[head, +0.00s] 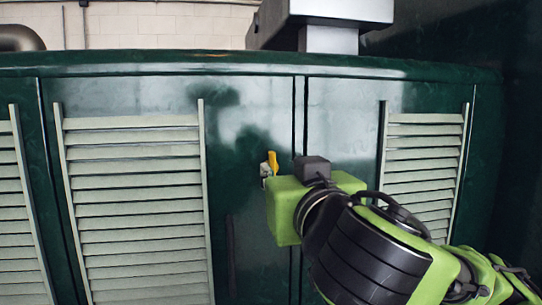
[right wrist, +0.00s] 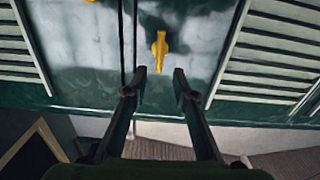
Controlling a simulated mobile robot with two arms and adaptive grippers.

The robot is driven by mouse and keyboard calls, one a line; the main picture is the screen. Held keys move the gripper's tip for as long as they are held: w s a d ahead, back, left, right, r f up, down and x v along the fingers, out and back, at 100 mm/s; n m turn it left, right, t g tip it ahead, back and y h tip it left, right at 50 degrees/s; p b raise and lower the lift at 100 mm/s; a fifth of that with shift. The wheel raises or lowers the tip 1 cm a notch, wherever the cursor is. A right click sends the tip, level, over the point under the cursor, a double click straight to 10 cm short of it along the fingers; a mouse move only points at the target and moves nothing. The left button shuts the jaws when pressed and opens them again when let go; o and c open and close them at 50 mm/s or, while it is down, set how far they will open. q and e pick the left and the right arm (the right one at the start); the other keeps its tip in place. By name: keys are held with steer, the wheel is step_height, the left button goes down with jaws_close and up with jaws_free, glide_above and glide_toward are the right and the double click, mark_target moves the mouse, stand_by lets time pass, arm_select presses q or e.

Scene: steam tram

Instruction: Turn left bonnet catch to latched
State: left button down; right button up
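A yellow bonnet catch (head: 273,160) on a pale grey base is on the dark green bonnet side, just left of the vertical seam in the head view. Its handle stands roughly upright there. The right wrist view shows the yellow catch (right wrist: 160,47) in line with the gap between my fingers, just beyond the tips. My right gripper (right wrist: 160,74) is open and empty, its two dark fingers apart and no contact visible. In the head view my right wrist hides its fingers. My left gripper is not in view.
Pale louvre panels (head: 133,205) flank the catch, with another louvre panel (head: 423,165) on the right. A second yellow part (right wrist: 90,1) shows at the top edge of the wrist view. A metal box (head: 330,12) stands above the bonnet's top edge.

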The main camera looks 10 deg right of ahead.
mark_target(274, 163)
steer(key=w+p, duration=0.1)
steer(key=w, duration=0.2)
steer(key=w+p, duration=0.1)
steer(key=w, duration=0.2)
steer(key=shift+d+r, duration=0.15)
steer(key=shift+w, duration=0.5)
jaws_close()
